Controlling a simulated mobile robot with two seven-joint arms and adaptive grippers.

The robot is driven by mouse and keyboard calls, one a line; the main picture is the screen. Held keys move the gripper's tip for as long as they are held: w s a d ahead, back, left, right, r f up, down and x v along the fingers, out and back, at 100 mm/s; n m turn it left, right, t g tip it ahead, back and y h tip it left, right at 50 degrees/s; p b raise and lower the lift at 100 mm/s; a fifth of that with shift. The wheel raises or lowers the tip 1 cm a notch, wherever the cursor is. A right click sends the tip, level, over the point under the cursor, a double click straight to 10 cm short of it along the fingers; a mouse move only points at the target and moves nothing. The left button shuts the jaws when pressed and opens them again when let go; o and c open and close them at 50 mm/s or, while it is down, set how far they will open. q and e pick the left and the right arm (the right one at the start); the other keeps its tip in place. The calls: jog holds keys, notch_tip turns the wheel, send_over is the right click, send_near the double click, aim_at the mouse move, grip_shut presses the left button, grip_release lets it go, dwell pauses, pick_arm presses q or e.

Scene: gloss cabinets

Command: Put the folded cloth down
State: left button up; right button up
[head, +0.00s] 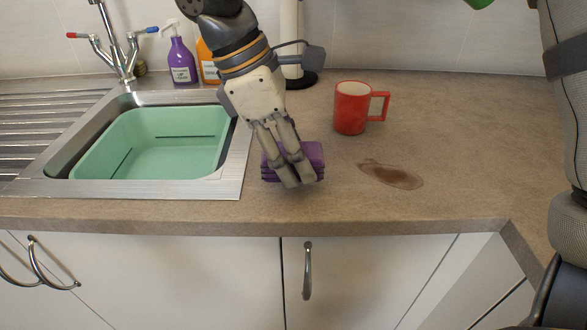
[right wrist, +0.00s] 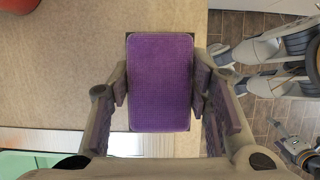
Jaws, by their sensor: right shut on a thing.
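The folded purple cloth (head: 313,155) is at the worktop, right of the sink and near the front edge. My right gripper (head: 297,180) is shut on it, with the fingers pointing down. In the right wrist view the cloth (right wrist: 160,85) shows as a flat rectangle between the two fingers, which press on its left and right sides. The cloth is at or very close to the worktop; I cannot tell whether it bears on it. The fingers hide part of the cloth in the head view. My left gripper is not in view.
A red mug (head: 350,108) stands behind and right of the cloth. A brown spill (head: 391,175) lies to the right. The sink with a green tub (head: 150,165) is left. A purple spray bottle (head: 181,60) stands behind. The worktop farther right is clear.

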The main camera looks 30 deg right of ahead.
aim_at(294, 189)
jog(key=shift+w+d+f, duration=0.1)
jog(key=shift+f, duration=0.85)
jog(key=shift+w+d+f, duration=0.1)
jog(key=shift+f, duration=0.8)
jog(key=shift+f, duration=0.1)
jog(key=shift+f, duration=0.1)
jog(key=o, duration=1.1)
jog(key=shift+f, duration=0.2)
jog(key=shift+r, duration=0.1)
jog(key=shift+a+r, duration=0.1)
jog(key=shift+r, duration=0.25)
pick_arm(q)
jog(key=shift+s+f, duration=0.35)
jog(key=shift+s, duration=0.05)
pick_arm(e)
jog(key=v, duration=1.2)
